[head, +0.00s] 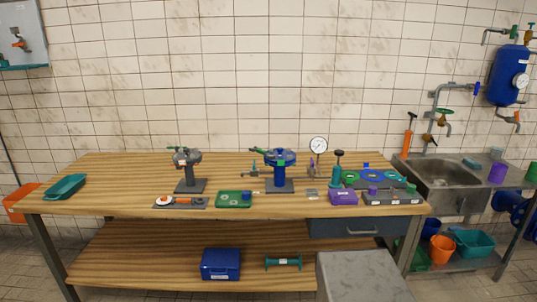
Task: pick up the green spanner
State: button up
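I cannot pick out a green spanner with certainty at this size. A small green elongated piece (258,149) shows at the top left of the blue vice-like device (280,170) on the wooden bench. I cannot tell whether either is the spanner. A green tray (225,201) lies at the bench's front edge. My gripper is not in view.
The wooden bench (110,185) has a teal tray (65,187) at its left end and several tools, a gauge (318,146) and a purple box (343,198) at right. A blue box (220,264) is on the lower shelf. A sink (448,178) stands at right.

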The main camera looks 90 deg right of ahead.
aim_at(260, 150)
jog(key=u, duration=0.2)
jog(key=k, duration=0.6)
jog(key=z, duration=1.95)
jog(key=i, duration=1)
jog(key=z, duration=0.1)
jog(key=k, duration=0.4)
